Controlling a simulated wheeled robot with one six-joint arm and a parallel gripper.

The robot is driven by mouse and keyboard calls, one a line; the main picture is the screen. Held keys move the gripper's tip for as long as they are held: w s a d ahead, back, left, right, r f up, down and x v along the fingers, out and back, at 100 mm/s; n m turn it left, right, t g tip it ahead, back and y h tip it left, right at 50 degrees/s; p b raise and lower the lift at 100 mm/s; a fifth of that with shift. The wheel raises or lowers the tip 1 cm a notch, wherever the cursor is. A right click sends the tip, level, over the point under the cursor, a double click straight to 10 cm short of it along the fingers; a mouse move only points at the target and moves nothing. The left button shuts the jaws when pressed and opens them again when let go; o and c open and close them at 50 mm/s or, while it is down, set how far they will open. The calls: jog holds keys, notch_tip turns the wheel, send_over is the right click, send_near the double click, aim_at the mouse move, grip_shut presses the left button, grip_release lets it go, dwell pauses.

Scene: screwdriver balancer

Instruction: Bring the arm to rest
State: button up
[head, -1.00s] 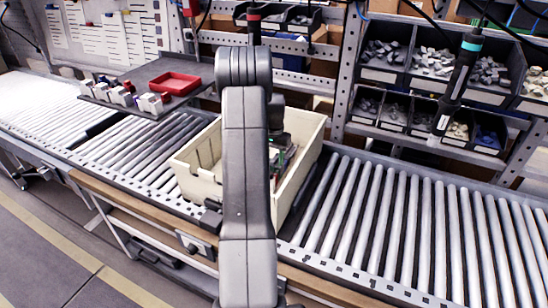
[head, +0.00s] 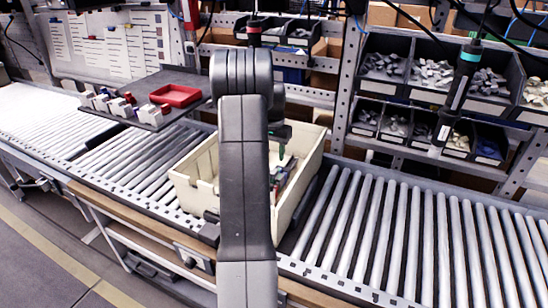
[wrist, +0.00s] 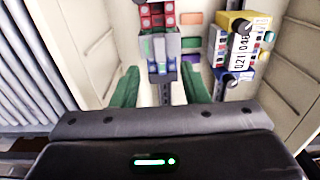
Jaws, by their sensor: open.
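My arm (head: 243,170) stands upright in the middle of the head view and hides part of the bin behind it. My gripper (wrist: 160,82) shows in the wrist view with two green fingers spread apart and nothing between them that I can see being held. It is over the cream bin (head: 196,178), whose inner wall also shows in the wrist view (wrist: 92,40). A grey part with red and blue pieces (wrist: 160,45) lies in the bin ahead of the fingers. A yellow, white and blue device (wrist: 238,45) lies to the right in the bin.
The bin stands on a roller conveyor (head: 400,235). A dark tray (head: 170,88) with a red box (head: 175,95) and several small parts is at the left. A hanging screwdriver (head: 458,85) is at the right, before shelf bins (head: 430,75). The right rollers are clear.

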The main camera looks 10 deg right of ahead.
jog(key=shift+f, duration=0.1)
notch_tip(320, 180, down, 7)
jog(key=shift+f+p, duration=0.1)
jog(key=shift+p, duration=0.65)
jog(key=shift+r, duration=0.3)
jog(key=shift+f, duration=0.15)
